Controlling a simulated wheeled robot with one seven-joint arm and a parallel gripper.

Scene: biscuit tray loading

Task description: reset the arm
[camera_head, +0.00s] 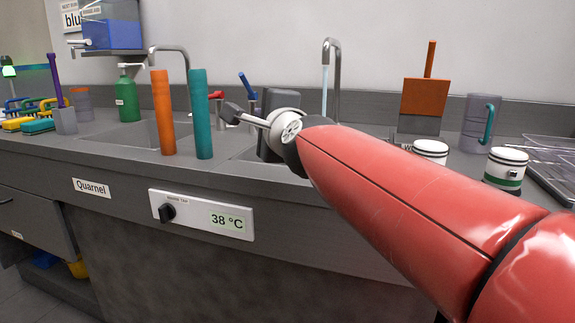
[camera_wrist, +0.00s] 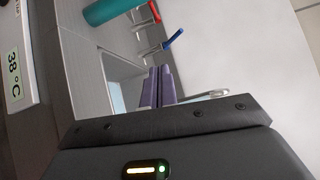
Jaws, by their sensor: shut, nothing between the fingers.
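My red arm reaches in from the lower right of the head view and ends over the counter, in front of the right sink basin. My gripper shows in the wrist view (camera_wrist: 159,72), where its two purple-grey fingers lie together, shut and empty. They point toward the sink area and the pale wall behind it. In the head view, my wrist and the dark gripper body stand just right of the teal cylinder; the fingertips cannot be made out there.
An orange cylinder (camera_head: 162,112) and a teal cylinder (camera_head: 201,114) stand upright left of my gripper. A tap (camera_head: 334,65) rises behind it. White-lidded jars (camera_head: 505,168), a mug (camera_head: 478,124) and a wire rack (camera_head: 551,160) are at right. A temperature panel (camera_head: 201,214) is on the counter front.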

